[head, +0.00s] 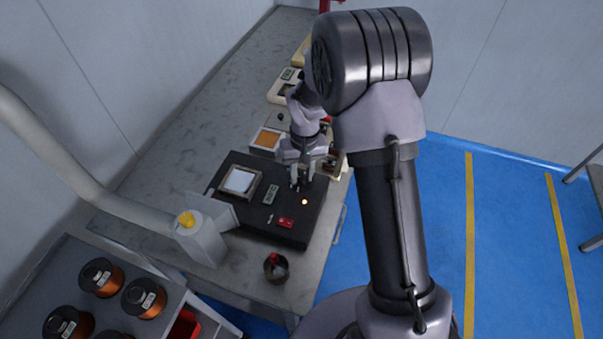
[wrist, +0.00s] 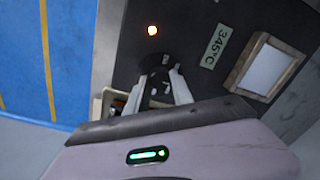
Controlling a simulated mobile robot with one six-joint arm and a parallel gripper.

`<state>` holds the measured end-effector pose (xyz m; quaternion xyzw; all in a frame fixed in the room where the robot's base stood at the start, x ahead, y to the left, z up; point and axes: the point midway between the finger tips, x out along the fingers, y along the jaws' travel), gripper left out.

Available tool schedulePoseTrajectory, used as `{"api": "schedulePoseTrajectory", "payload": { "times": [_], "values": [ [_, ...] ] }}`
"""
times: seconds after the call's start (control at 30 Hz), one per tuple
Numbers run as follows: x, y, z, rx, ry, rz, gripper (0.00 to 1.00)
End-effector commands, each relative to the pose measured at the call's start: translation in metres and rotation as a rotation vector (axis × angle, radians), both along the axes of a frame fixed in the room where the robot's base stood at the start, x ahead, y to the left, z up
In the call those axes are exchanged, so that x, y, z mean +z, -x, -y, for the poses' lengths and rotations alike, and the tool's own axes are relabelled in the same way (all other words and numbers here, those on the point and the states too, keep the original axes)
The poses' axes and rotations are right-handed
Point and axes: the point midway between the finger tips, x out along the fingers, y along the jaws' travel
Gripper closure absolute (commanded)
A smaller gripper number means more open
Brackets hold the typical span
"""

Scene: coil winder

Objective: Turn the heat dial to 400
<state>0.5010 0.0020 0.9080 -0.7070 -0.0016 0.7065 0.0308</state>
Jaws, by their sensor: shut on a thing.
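The black hot-plate unit (head: 237,224) sits on the grey bench in the head view. My gripper (wrist: 160,85) points down at the panel and is shut on the dark heat dial (wrist: 154,62), whose marks I cannot read. In the head view my gripper (head: 301,183) stands over the right part of the unit and hides most of the dial. The pale square plate (head: 239,180) is left of the display.
A red switch (head: 286,222) is near the unit's front edge. A dark cup (head: 276,267) stands in front. A box with orange contents (head: 267,139) is behind the unit. Wire spools (head: 143,298) sit on a cart at lower left.

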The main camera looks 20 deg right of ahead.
Motion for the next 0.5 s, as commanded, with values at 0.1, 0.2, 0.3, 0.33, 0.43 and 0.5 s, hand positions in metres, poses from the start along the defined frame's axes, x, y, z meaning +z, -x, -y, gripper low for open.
{"api": "schedulePoseTrajectory", "payload": {
  "times": [0.1,0.2,0.3,0.33,0.43,0.5],
  "values": [
    [-0.0004,-0.0001,0.0000,-0.060,0.000,0.000,1.00],
    [-0.0006,0.0000,0.0001,-0.132,0.000,0.001,1.00],
    [-0.0006,0.0000,0.0001,-0.217,0.000,0.001,1.00],
    [-0.0006,0.0000,0.0002,-0.242,0.000,0.002,1.00],
    [-0.0005,0.0001,0.0002,-0.328,0.000,0.002,1.00],
    [-0.0005,0.0003,0.0003,-0.386,0.000,0.001,1.00]
  ]
}}
